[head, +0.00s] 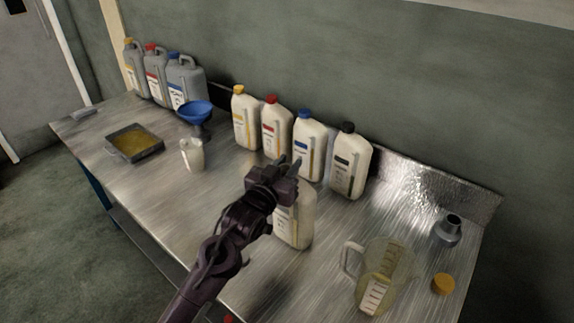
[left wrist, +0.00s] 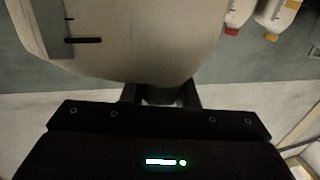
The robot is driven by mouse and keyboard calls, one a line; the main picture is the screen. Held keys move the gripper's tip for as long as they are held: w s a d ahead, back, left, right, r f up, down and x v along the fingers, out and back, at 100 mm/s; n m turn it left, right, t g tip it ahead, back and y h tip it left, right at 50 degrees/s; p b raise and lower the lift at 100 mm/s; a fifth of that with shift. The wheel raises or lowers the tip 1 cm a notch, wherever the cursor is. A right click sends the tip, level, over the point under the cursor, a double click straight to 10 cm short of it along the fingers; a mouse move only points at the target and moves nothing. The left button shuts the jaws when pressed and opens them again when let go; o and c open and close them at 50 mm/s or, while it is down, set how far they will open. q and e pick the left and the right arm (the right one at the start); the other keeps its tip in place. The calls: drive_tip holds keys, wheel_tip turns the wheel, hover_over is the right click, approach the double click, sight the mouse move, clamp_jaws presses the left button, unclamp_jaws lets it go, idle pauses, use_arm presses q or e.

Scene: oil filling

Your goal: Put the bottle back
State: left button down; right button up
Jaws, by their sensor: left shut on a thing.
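A white bottle (head: 294,222) is near the front middle of the metal table in the head view. My left gripper (head: 284,172) is shut on it at its top, and the gripper hides the bottle's neck. The bottle is roughly upright, and I cannot tell whether its base touches the table. In the left wrist view the bottle's pale body (left wrist: 135,40) fills the upper middle, with its neck between the fingers (left wrist: 160,95). A yellow cap (head: 443,284) lies on the table at the right. My right gripper does not show.
Several white bottles with coloured caps (head: 277,127) stand along the wall. Grey jugs (head: 157,75), a blue funnel (head: 195,112), a tray (head: 134,143) and a small white container (head: 192,155) are at left. A measuring jug (head: 380,276) and a grey container (head: 446,231) are at right.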

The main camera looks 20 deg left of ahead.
use_arm(q)
drive_tip(key=c, duration=1.1)
unclamp_jaws()
drive_tip(key=shift+f, duration=0.1)
drive_tip(key=shift+r, duration=0.2)
drive_tip(key=shift+s+a+b, duration=0.25)
drive_tip(key=shift+s+b, duration=0.15)
drive_tip(key=shift+s, duration=1.6)
drive_tip(key=shift+s+a+b, duration=0.25)
drive_tip(key=shift+s+b, duration=0.15)
drive_tip(key=shift+s, duration=1.6)
drive_tip(key=shift+s+a+b, duration=0.25)
drive_tip(key=shift+s+b, duration=0.15)
drive_tip(key=shift+s, duration=1.6)
